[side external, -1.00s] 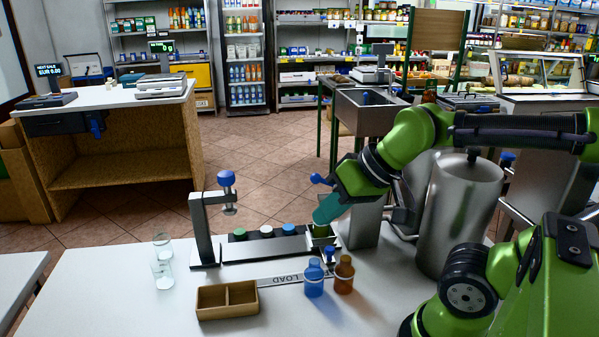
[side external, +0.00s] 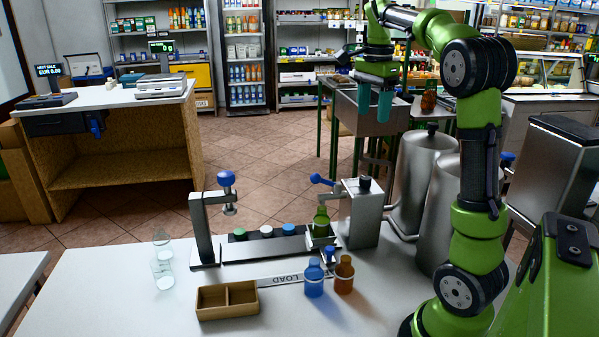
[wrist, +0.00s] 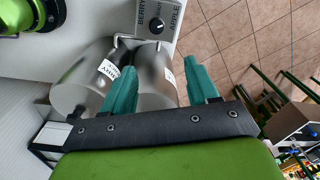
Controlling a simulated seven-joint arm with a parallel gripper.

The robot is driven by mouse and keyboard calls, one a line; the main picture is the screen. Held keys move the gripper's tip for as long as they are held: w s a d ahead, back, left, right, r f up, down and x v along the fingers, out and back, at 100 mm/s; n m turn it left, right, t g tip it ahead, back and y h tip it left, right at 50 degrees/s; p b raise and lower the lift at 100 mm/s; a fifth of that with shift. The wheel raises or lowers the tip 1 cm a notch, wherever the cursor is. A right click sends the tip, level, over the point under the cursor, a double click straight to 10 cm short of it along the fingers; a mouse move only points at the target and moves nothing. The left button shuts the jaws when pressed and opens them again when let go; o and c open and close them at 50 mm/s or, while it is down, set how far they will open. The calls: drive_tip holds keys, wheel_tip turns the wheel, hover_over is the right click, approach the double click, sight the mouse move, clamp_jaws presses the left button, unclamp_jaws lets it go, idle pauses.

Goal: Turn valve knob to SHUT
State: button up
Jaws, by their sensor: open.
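The valve knob (side external: 364,184) is a small black knob on top of the grey dispenser box (side external: 362,215). In the wrist view the knob (wrist: 157,24) sits between the words BERRY and APPLE; which mark its pointer faces is too small to tell. My gripper (side external: 375,104) is open, with teal fingers pointing down, high above and behind the box, touching nothing. In the wrist view my gripper (wrist: 158,76) has its fingers wide apart and empty, with the knob beyond them near the top edge. A green bottle (side external: 321,224) stands upright beside the box.
Two steel tanks (side external: 418,170) stand right of the box. A blue lever (side external: 320,179) sticks out on its left. A blue bottle (side external: 314,280), an amber bottle (side external: 344,275) and a brown divided tray (side external: 227,300) stand in front. A capping press (side external: 206,228) is at left.

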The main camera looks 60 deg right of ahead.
approach(366, 177)
wheel_tip(366, 177, down, 9)
drive_tip(key=shift+r, duration=0.15)
idle(0.3)
drive_tip(key=shift+c, duration=0.2)
drive_tip(key=c, duration=1)
